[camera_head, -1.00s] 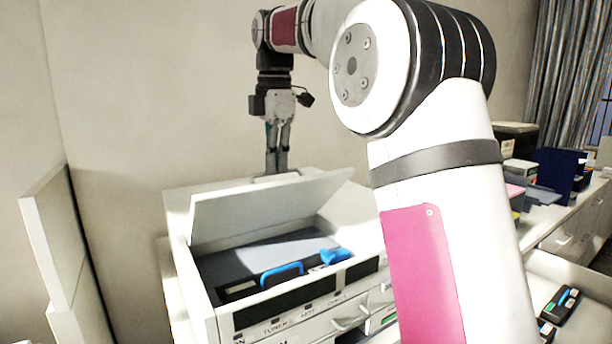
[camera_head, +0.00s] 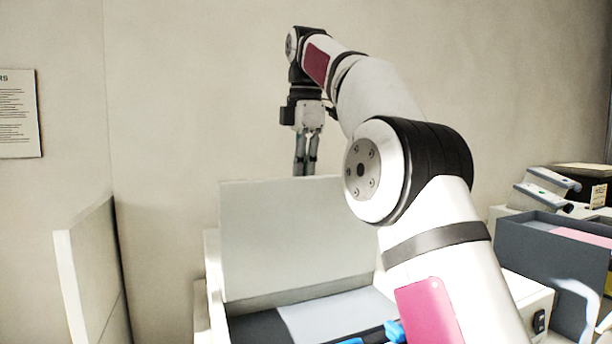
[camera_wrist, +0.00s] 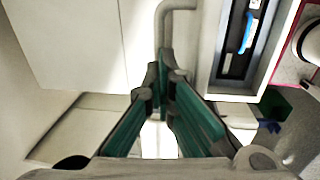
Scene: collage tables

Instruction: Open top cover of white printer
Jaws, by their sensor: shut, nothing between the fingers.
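The white printer (camera_head: 213,290) stands against the wall in the lower middle of the head view. Its top cover (camera_head: 295,240) stands raised and close to upright, with the dark interior and blue parts (camera_head: 396,331) showing below it. My gripper (camera_head: 305,172) points down at the cover's top edge, on its far side; its fingertips meet or pass just behind that edge, and I cannot tell if they touch it. The fingers are shut and empty. In the wrist view my teal fingers (camera_wrist: 165,66) point at a bent grey bar (camera_wrist: 163,27).
A white panel (camera_head: 92,270) stands to the left of the printer. A grey-blue box (camera_head: 552,255) and other office items stand at the right. My arm reaches across the right side of the printer and hides part of it. The wall behind is close.

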